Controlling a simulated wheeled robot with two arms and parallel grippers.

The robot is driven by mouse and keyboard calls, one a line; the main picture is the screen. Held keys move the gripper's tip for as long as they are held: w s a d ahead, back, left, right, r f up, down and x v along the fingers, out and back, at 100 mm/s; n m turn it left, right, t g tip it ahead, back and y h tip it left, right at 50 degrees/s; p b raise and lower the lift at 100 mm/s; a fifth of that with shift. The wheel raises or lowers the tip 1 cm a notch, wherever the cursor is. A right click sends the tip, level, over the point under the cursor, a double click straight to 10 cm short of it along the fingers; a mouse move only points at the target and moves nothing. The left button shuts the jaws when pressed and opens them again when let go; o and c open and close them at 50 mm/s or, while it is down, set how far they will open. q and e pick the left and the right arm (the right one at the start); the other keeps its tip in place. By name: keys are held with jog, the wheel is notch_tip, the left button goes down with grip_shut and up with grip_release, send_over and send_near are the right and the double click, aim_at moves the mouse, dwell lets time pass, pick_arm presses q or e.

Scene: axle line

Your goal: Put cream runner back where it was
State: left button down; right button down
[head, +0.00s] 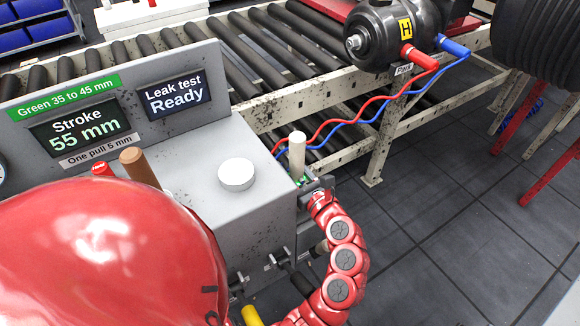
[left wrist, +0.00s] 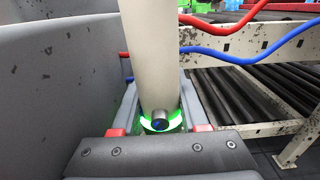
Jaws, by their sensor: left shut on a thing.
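The cream runner (head: 297,155), a pale upright cylinder, stands at the right edge of the grey console in the head view. It also fills the upper middle of the left wrist view (left wrist: 150,55), with a small dark round end at its foot and a green glow around it. My left gripper (head: 304,187) is shut on its lower part; its red-tipped fingers (left wrist: 159,130) lie on both sides. I cannot tell whether the runner's foot is seated or just above a seat. My right gripper is not in view.
The grey console (head: 250,222) carries a white round knob (head: 236,174), a brown peg (head: 138,165) and a display reading "Stroke 55 mm" (head: 77,132). Red and blue hoses (head: 375,108) run beside the roller conveyor (head: 262,58). Open floor (head: 440,210) lies at right.

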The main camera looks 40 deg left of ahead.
pick_arm(q)
jog(key=shift+r, duration=0.1)
jog(key=shift+c, duration=2.2)
grip_release()
jog(key=shift+s+d, duration=0.1)
jog(key=shift+d, duration=0.25)
jog(key=v, duration=1.1)
jog(key=shift+s, duration=0.15)
jog(key=shift+d, duration=0.1)
jog(key=shift+d, duration=0.1)
